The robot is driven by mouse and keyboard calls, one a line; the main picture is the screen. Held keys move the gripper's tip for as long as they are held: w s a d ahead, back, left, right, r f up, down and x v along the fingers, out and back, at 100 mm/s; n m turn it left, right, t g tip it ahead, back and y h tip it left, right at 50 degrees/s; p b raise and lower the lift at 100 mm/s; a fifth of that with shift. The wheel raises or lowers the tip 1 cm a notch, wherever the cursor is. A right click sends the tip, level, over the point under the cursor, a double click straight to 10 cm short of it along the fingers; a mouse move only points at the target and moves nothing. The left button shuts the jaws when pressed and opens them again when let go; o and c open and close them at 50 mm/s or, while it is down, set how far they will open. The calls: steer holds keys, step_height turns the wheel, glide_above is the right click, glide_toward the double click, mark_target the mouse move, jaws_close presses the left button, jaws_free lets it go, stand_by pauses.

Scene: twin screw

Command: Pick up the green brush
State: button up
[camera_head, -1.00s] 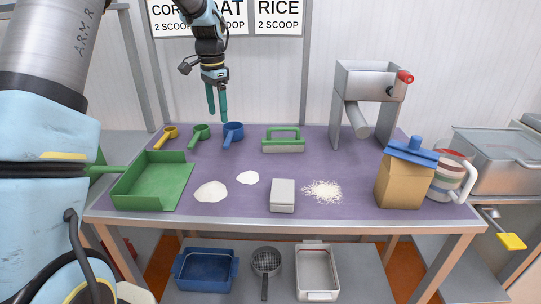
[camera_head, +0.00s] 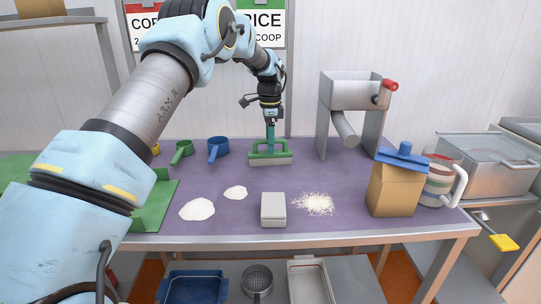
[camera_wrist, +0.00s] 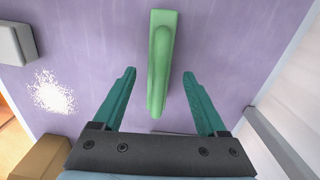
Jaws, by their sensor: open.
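The green brush (camera_head: 262,157) stands on the purple table top with its handle up and a pale block below. My gripper (camera_head: 270,146) points straight down at the brush, with its teal fingers at the handle in the head view. In the wrist view the brush handle (camera_wrist: 160,60) runs lengthwise between the two spread fingers (camera_wrist: 159,74), with a gap on each side. The jaws are open and hold nothing. I cannot tell exactly how far down the fingertips reach beside the handle.
A blue scoop (camera_head: 217,149) and a green scoop (camera_head: 182,151) stand left of the brush. A metal hopper (camera_head: 351,93) stands to the right. A grey box (camera_head: 273,209), powder piles (camera_head: 197,209) and spilled grains (camera_head: 314,204) lie in front.

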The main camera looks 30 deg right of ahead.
steer(key=shift+f+p, duration=0.65)
steer(key=shift+f, duration=1.6)
jaws_close()
